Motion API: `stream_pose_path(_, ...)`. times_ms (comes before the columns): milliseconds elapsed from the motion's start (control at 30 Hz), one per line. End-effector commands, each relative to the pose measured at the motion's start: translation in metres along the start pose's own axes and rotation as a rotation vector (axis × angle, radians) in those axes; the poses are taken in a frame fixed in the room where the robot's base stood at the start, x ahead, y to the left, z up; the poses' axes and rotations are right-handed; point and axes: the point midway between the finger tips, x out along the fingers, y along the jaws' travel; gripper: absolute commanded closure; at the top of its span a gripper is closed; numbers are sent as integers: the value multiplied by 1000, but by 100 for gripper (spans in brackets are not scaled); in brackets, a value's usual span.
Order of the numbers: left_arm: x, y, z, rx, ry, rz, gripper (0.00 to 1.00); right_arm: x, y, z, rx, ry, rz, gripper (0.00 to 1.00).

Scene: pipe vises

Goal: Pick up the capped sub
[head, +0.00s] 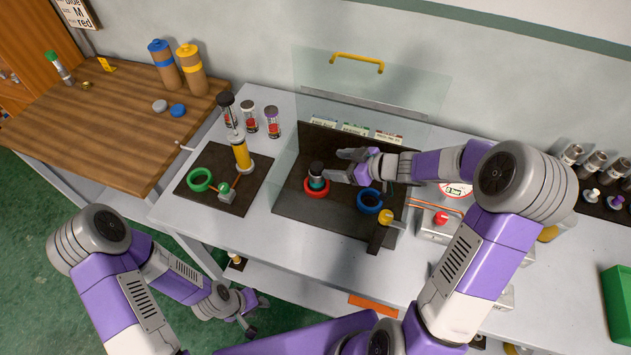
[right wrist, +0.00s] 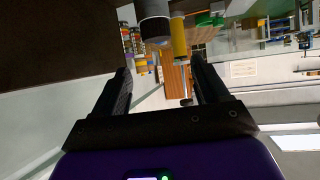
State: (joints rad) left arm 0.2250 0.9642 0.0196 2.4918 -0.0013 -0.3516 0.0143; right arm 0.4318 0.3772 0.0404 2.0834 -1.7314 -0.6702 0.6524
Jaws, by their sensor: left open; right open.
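A short dark cylinder with a teal band (head: 316,171), which looks like the capped sub, stands upright in the red ring (head: 311,193) on the dark mat behind the clear screen. My right gripper (head: 341,165) is open just to its right, fingers pointing left towards it. In the right wrist view, a grey cylinder with a black band (right wrist: 154,27), probably the same piece, shows beyond the open fingers (right wrist: 160,75), with nothing between them. My left gripper (head: 251,309) is open and empty, low in front of the bench.
A blue ring (head: 369,201) sits right of the red one. A yellow cylinder (head: 241,153) and green ring (head: 200,179) are on the left mat. A clear screen (head: 380,92) with a yellow handle stands behind. A grey box with a red button (head: 440,219) is to the right.

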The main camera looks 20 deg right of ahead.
Motion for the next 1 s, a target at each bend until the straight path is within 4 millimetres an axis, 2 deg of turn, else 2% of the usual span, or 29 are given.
stream_pose_path(33,13,-5,-1,0,1,0,57,7,0,12,0,0,0,26)
stream_pose_path(200,24,-9,-2,0,1,0,57,13,0,22,0,0,-1,26)
stream_pose_path(567,34,-13,-2,0,1,0,57,45,0,21,-1,1,-1,26)
stream_pose_path(833,49,-18,-3,0,1,0,57,84,0,20,0,1,-2,26)
stream_pose_path(1000,49,-18,-3,0,1,0,57,88,0,18,1,0,0,26)
